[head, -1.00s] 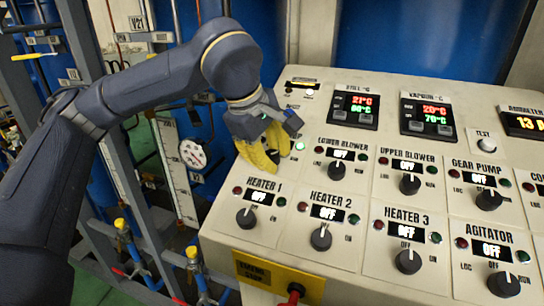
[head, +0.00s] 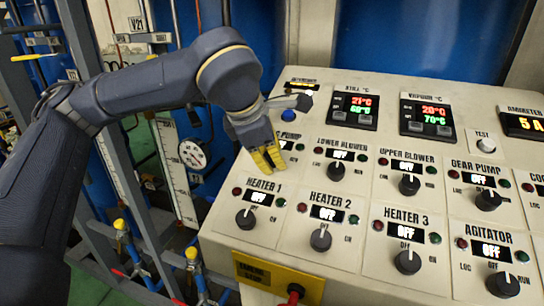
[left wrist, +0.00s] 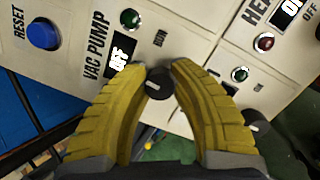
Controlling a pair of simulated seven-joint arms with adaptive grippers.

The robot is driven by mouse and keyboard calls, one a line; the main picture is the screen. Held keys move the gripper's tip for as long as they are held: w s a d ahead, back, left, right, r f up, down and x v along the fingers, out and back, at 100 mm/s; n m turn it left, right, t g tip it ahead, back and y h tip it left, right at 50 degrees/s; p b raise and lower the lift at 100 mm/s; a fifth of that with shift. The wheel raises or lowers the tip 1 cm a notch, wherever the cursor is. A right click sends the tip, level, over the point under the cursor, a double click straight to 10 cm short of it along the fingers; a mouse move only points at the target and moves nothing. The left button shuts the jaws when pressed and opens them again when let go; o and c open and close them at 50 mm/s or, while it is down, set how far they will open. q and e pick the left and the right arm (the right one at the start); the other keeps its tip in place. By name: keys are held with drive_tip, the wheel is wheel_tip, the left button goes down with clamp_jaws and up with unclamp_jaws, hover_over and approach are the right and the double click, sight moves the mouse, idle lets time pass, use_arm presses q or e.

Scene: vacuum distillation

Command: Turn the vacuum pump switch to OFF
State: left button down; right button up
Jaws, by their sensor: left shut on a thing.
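The vacuum pump switch is a round black knob (left wrist: 158,82) on the sloping panel, under the label "VAC PUMP" in the left wrist view. Its small display (left wrist: 122,50) reads OFF. My left gripper (left wrist: 160,75) has its yellow ribbed fingers closed around the knob, one on each side. In the head view the left gripper (head: 268,158) rests over the pump's place at the panel's upper left; its fingers and wrist hide the knob and most of the label. My right gripper is in neither view.
A blue reset button (left wrist: 43,33) sits beside the pump section. The Heater 1 knob (head: 246,219) lies below the gripper and the Lower Blower knob (head: 336,171) to its right. A red emergency stop (head: 295,290) is at the panel's front edge.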

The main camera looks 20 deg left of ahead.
use_arm(q)
drive_tip(key=shift+n, duration=0.4)
drive_tip(key=c, duration=1.1)
unclamp_jaws()
drive_tip(key=shift+o, duration=0.2)
drive_tip(key=shift+r, duration=0.1)
drive_tip(key=v, duration=1.2)
drive_tip(key=shift+d, duration=0.1)
